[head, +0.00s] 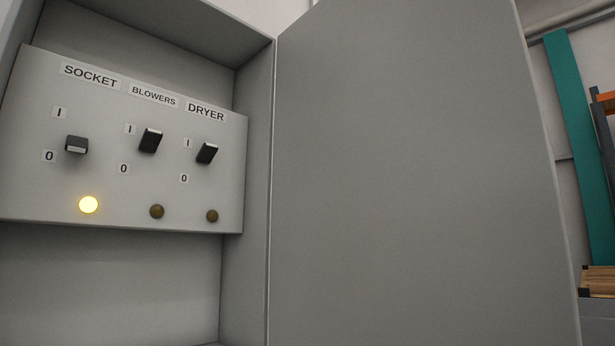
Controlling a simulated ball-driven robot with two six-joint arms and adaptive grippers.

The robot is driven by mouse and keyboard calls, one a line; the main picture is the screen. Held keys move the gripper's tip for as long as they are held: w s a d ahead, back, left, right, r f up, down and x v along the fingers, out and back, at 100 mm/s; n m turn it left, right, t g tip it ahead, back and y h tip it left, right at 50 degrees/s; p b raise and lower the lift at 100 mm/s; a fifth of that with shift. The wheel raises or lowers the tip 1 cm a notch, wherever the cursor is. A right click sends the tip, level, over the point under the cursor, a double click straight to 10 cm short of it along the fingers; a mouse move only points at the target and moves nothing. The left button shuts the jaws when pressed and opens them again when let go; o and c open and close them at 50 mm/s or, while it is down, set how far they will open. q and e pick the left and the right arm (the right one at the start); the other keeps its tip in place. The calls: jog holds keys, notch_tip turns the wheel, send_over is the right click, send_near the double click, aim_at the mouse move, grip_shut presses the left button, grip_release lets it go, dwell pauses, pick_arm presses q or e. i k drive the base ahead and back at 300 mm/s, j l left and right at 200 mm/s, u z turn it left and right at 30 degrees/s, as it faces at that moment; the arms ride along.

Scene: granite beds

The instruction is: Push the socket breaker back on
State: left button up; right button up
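The socket breaker (77,144) is a dark lever with a pale edge on a grey panel (190,190), in the head view at left. Its label (91,76) reads SOCKET. The lever is tipped down, on the 0 side, with its pale edge at the bottom. The lamp (88,204) below it glows yellow. The blowers breaker (150,140) and the dryer breaker (207,153) are tipped up, pale edge at the top. Their lamps (157,211) (212,216) are dark. Neither gripper is in view.
The panel sits inside an open grey cabinet (245,120). Its large door (410,180) stands open on the right and fills the middle of the view. Beyond it are a teal post (580,140) and a stack of wood (599,280). The space before the breakers looks clear.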

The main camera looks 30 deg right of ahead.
aim_at(74, 144)
jog(key=l+u, duration=0.25)
jog(key=l, duration=0.25)
jog(key=l+u, duration=0.2)
jog(key=l, duration=0.3)
jog(key=k+l+u, duration=0.25)
jog(key=l, duration=0.2)
jog(key=l+u, duration=0.2)
jog(key=l, duration=0.3)
jog(key=k+l, duration=0.1)
jog(key=l, duration=0.2)
jog(key=k+l, duration=0.1)
jog(key=l, duration=0.15)
jog(key=k+l, duration=0.1)
jog(key=l, duration=0.2)
jog(key=k+j, duration=0.1)
jog(key=j, duration=0.15)
jog(key=k+j, duration=0.1)
jog(key=j, duration=0.1)
